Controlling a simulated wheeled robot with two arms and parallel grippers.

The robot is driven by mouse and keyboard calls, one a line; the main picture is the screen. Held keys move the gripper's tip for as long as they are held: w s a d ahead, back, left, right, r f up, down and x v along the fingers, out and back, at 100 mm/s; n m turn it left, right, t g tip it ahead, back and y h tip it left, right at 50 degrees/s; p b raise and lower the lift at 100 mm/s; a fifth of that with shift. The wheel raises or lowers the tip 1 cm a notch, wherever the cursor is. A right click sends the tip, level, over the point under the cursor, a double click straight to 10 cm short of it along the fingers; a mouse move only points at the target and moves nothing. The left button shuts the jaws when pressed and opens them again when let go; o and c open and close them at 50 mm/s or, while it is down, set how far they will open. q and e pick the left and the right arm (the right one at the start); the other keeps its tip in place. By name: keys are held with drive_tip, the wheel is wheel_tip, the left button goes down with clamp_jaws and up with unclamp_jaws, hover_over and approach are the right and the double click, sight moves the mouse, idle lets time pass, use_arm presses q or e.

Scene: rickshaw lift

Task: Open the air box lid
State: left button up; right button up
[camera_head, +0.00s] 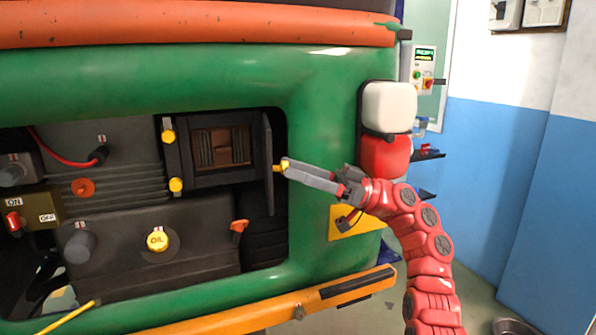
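The air box (180,165) is a dark housing in the green rickshaw's engine bay. Its front is open and shows a brown ribbed filter (222,147) inside. The lid (268,150) is a dark panel on the right of the box, swung outward and seen nearly edge-on. A small yellow knob (278,168) sticks out on the lid's right face. My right gripper (286,168) reaches in from the right, its fingers close together with the tips at this knob. The fingers seem shut on it; the tips partly hide the contact. My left gripper is out of view.
Two yellow knobs (168,137) sit on the box's left edge. An oil cap (157,240), an orange lever (239,227) and a red cable (62,159) lie nearby. The green body rim surrounds the bay. White and red lamps (387,106) are above my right arm.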

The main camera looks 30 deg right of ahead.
drive_tip(key=shift+d, duration=0.1)
drive_tip(key=b+v, duration=0.6)
drive_tip(key=v, duration=1.1)
